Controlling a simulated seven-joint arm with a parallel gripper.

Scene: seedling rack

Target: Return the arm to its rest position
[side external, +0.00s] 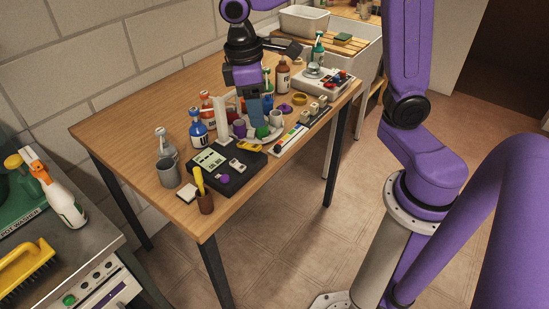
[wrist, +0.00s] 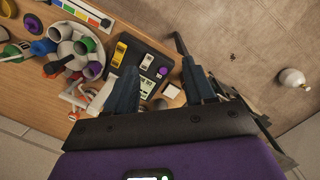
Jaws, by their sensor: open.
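My gripper (side external: 257,112) hangs from the purple arm over the wooden table (side external: 125,118), fingers pointing down above the cluster of small items. In the wrist view my gripper (wrist: 160,70) has its two dark blue fingers spread apart with nothing held between them. Beyond the fingers lies a black tray (wrist: 142,56) with small green, white and yellow pieces and a purple knob. A pale round holder with coloured cups (wrist: 78,45) is to the left of the fingers. In the side view the fingers partly hide this cluster; I cannot tell the exact clearance.
Bottles, including a blue one (side external: 197,130) and a brown one (side external: 283,78), stand near the gripper. The table's left far part is bare. A tiled wall (side external: 90,60) runs behind.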

